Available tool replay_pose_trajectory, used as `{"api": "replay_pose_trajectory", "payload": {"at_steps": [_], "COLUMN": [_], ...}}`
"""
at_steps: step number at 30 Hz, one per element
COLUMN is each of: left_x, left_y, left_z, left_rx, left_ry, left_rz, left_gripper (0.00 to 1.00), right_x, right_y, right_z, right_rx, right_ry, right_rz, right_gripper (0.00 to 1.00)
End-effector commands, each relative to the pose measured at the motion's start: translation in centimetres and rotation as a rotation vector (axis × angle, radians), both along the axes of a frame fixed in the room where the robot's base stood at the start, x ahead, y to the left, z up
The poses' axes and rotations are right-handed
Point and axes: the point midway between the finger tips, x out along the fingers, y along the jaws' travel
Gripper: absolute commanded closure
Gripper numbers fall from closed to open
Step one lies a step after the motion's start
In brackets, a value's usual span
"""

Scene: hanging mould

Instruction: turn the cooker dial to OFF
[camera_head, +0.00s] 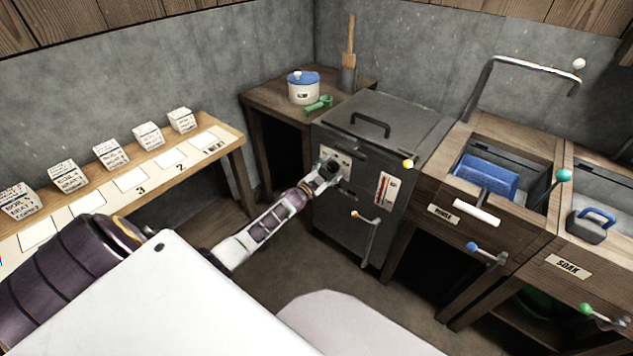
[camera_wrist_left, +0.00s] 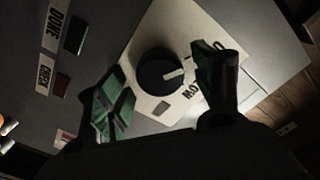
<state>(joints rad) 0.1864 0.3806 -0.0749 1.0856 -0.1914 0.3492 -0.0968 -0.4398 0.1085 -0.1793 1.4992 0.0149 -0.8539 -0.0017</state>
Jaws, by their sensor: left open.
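The cooker (camera_head: 350,210) is a dark grey metal box at the centre of the head view, with a lid handle on top. My left gripper (camera_head: 328,170) is at the pale dial panel on its front and hides most of it there. In the left wrist view the round black dial (camera_wrist_left: 155,66) sits on the pale panel (camera_wrist_left: 205,22), with a white pointer mark facing right. LOW is readable beside it; another label is partly hidden behind a finger. My left gripper's open fingers (camera_wrist_left: 165,75) are on either side of the dial; contact cannot be told. My right gripper is out of view.
A red-and-white gauge label (camera_head: 387,188) and an orange-tipped lever (camera_head: 366,217) are on the cooker front. A wooden side table (camera_head: 262,98) holds a blue-lidded pot (camera_head: 303,92). Wooden sinks with levers stand right. A shelf with small labelled boxes (camera_head: 149,136) runs along the left wall.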

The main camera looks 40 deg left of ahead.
Motion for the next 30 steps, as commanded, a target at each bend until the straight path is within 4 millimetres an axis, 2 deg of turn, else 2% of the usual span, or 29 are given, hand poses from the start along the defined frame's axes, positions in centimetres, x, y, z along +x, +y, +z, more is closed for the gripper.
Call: {"api": "replay_pose_trajectory", "payload": {"at_steps": [30], "left_x": [-7.3], "left_y": [0.6], "left_z": [-0.1], "left_rx": [0.000], "left_ry": [0.002], "left_rz": [0.000], "left_gripper": [0.33], "right_x": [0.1], "right_y": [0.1], "right_z": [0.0], "right_rx": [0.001], "right_ry": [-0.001], "right_rz": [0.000], "right_gripper": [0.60]}}
